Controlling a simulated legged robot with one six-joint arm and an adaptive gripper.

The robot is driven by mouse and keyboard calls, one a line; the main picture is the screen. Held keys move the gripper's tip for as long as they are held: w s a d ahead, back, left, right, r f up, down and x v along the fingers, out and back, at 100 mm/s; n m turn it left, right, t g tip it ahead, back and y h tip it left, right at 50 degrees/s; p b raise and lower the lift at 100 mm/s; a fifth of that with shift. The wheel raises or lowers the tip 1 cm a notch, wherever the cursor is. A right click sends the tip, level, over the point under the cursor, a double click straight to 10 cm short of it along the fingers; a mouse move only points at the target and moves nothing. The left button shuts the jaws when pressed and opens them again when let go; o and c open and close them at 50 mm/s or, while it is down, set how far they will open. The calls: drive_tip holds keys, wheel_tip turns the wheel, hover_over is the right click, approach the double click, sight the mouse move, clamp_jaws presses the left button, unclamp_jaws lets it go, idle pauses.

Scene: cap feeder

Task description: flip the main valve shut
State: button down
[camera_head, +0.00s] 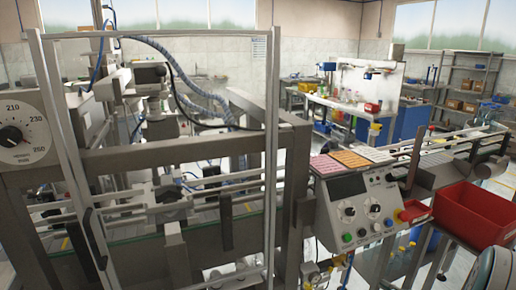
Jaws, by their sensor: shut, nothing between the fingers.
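I cannot pick out the main valve for certain in the head view. The cap feeder machine, a grey metal frame (185,152) with a clear-panelled door (160,35), fills the left and middle. A round dial (18,137) with a black knob and numbers such as 210, 230 and 250 is at the left edge. A control box (362,208) with knobs and coloured buttons stands right of centre. My gripper does not show in this view.
Bottles (405,250) stand low beneath. A workbench (340,105) and shelving (468,85) are at the back. Open floor shows between them.

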drive_tip(key=s+a+r+n+g+y, duration=0.1)
drive_tip(key=s+a+r+n+g, duration=0.2)
drive_tip(key=a+r, duration=0.3)
drive_tip(key=s+a+r+n+g, duration=0.3)
drive_tip(key=a+n+g, duration=0.1)
drive_tip(key=a, duration=0.4)
drive_tip(key=s+a+r+n+g+y, duration=0.1)
drive_tip(key=s+a+r+n+g, duration=0.15)
drive_tip(key=a+r, duration=0.4)
drive_tip(key=s+a+r+n+h, duration=0.2)
drive_tip(key=s+r+n+h, duration=0.1)
drive_tip(key=s, duration=0.5)
drive_tip(key=s+a+r+n+h, duration=0.2)
drive_tip(key=s+h, duration=0.4)
drive_tip(key=s, duration=0.3)
drive_tip(key=shift+s+r+n+h, duration=0.3)
drive_tip(key=shift+r+n, duration=0.2)
drive_tip(key=shift+n, duration=0.75)
